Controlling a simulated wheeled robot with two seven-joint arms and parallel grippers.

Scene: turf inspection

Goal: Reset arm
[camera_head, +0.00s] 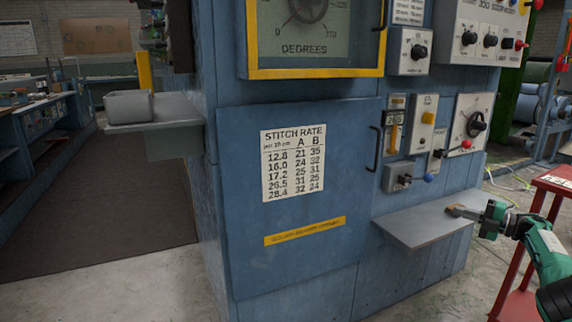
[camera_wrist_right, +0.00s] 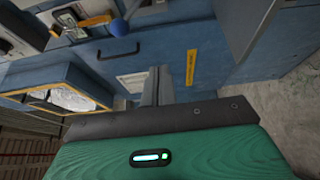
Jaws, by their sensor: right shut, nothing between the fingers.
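My right arm, green and black, comes in from the right edge of the head view. Its gripper (camera_head: 456,211) points left, in front of or over the right end of a small grey shelf (camera_head: 415,228) on the blue machine cabinet (camera_head: 300,240). I cannot tell whether it touches the shelf. The fingers are shut with nothing between them. In the right wrist view the closed grey fingers (camera_wrist_right: 157,88) stick out past the dark edge of the green housing. My left gripper is not in view.
A red stand (camera_head: 545,190) is close to my right arm. The cabinet carries switches, a dial gauge (camera_head: 312,30) and a stitch rate chart (camera_head: 293,162). A grey bin (camera_head: 129,106) sits on a ledge at left. An open aisle (camera_head: 100,220) lies at left.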

